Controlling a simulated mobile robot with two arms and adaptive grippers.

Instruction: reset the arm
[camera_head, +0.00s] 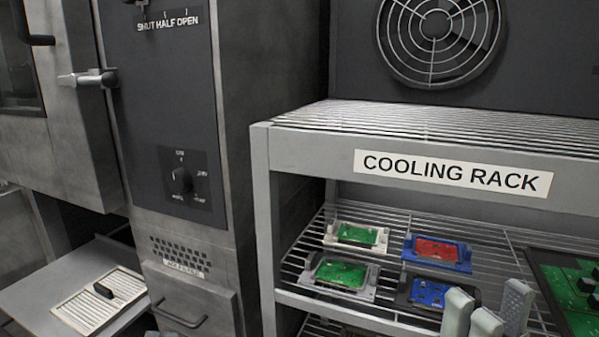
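My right gripper (488,307) is at the bottom right edge of the head view, in front of the cooling rack's shelf. Its grey fingertips point up and stand apart, with nothing seen between them. The lower part of this gripper and its arm are cut off by the picture's edge. Small dark tips (160,334) at the bottom left edge may be my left gripper. Too little of them shows to tell their state.
The cooling rack (290,150) holds several circuit boards in holders: green (357,234), red in blue (437,252), green in grey (342,273), blue in black (428,292). A larger green board (572,312) is at right. A grey cabinet (165,110) and vented tray (98,302) are left.

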